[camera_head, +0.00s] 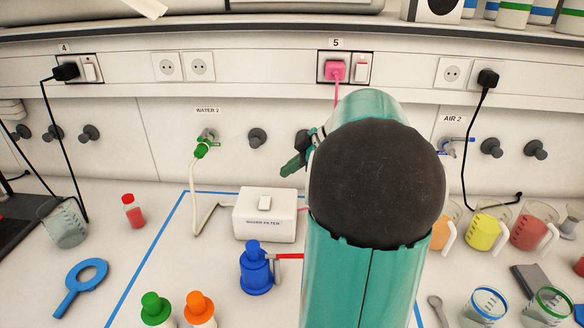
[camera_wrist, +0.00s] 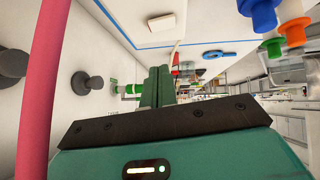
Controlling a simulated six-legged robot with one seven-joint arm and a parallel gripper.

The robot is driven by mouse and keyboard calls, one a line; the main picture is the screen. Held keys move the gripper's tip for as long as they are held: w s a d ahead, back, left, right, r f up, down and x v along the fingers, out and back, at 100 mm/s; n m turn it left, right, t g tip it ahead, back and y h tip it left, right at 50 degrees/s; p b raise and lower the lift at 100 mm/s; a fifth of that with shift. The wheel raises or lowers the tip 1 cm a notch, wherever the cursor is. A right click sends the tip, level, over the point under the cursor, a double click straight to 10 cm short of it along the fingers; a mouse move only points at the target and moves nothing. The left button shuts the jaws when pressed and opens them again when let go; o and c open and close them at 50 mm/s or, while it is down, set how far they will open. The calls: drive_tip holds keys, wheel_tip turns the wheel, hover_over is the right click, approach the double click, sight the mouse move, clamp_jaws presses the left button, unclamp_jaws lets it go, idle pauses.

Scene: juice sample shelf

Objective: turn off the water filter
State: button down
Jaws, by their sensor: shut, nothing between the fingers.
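The water filter (camera_head: 264,221) is a white box with a label on its front, standing on the bench inside a blue outline. A white rocker switch (camera_head: 265,202) is on its top; I cannot tell its setting. In the wrist view the filter box (camera_wrist: 180,12) is at the top, with its switch (camera_wrist: 160,22) facing down in the picture. My gripper (camera_head: 291,167) is shut and empty, in the air above and right of the filter, near the wall. In the wrist view its green fingertips (camera_wrist: 158,72) are together, apart from the box.
A green water tap (camera_head: 203,148) with a pale hose is left of the filter. A blue bottle (camera_head: 255,270) stands in front of it. A pink plug (camera_head: 335,71) is in socket 5; its cord (camera_wrist: 42,80) passes close to my wrist. My arm hides bench to the right.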

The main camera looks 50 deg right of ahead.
hover_over(263, 199)
drive_tip(key=s+d, duration=0.1)
drive_tip(key=s, duration=0.2)
drive_tip(key=f, duration=0.5)
drive_tip(key=shift+w, duration=0.2)
drive_tip(key=shift+d+f, duration=0.15)
drive_tip(key=shift+f, duration=0.5)
drive_tip(key=shift+d+f, duration=0.15)
drive_tip(key=shift+f, duration=0.9)
drive_tip(key=shift+w, duration=0.1)
